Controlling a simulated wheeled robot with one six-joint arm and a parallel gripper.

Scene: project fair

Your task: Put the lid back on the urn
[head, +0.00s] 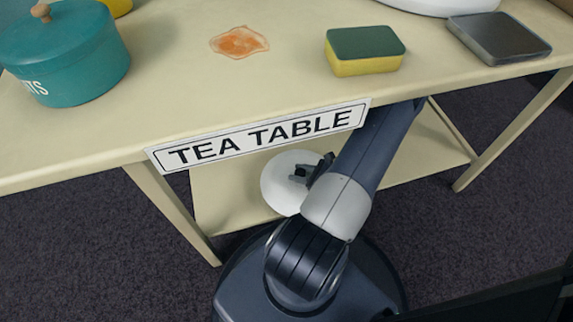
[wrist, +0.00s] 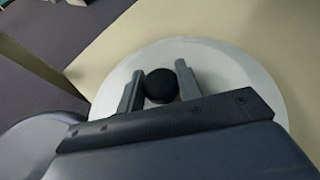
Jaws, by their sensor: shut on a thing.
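A round pale lid (wrist: 225,75) with a black knob (wrist: 160,86) lies beneath my gripper in the wrist view. My gripper (wrist: 157,84) has its two fingers on either side of the black knob and is shut on it. In the head view the white lid (head: 280,182) shows below the table's front edge, over the lower shelf, with my gripper (head: 302,174) at it. Whether the lid rests on the shelf or is held above it I cannot tell. No urn can be made out for certain in either view.
The tea table (head: 180,80) carries a teal pot (head: 75,65), an orange-brown stain (head: 240,41), a green and yellow sponge (head: 364,50) and a grey flat box (head: 498,38). A white round base (head: 440,5) is cut off at the top. The tabletop edge overhangs my arm.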

